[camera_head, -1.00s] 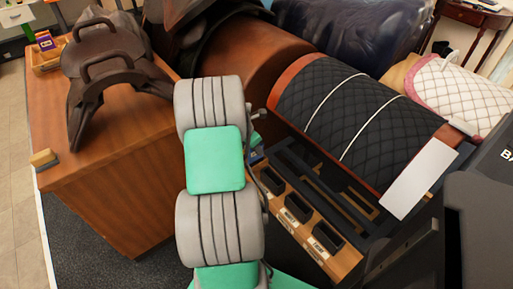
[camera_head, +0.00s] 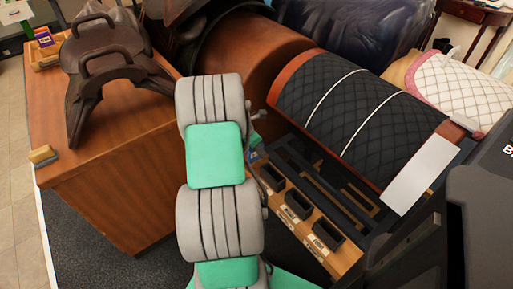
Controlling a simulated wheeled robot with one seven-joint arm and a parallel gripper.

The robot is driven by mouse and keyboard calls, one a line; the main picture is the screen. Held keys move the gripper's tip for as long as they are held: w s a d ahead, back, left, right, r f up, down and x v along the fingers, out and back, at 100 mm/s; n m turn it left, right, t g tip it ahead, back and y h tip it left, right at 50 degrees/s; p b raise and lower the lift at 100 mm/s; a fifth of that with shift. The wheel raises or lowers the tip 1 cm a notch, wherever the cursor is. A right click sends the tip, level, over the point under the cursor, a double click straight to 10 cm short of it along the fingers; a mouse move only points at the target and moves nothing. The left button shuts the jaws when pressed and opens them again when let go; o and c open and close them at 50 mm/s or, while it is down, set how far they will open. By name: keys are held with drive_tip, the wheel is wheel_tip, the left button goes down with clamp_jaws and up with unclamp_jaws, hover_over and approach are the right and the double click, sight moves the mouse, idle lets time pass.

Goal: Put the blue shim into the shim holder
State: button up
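A wooden rack with several black, white-labelled bins (camera_head: 298,203) stands on the low black frame right of my arm; it may be the shim holder, but the labels are too small to read. A small blue patch (camera_head: 254,156) shows at the rack's far left end, partly behind my arm. I cannot tell whether it is the blue shim. My grey and green arm crosses the middle of the view. My gripper does not show.
A brown saddle (camera_head: 108,60) and a brush (camera_head: 42,155) sit on the wooden cabinet (camera_head: 110,165) at left. A black quilted pad (camera_head: 350,115) covers a stand at right, with a blank white card (camera_head: 418,178) at its near end. Dark carpet lies below the cabinet.

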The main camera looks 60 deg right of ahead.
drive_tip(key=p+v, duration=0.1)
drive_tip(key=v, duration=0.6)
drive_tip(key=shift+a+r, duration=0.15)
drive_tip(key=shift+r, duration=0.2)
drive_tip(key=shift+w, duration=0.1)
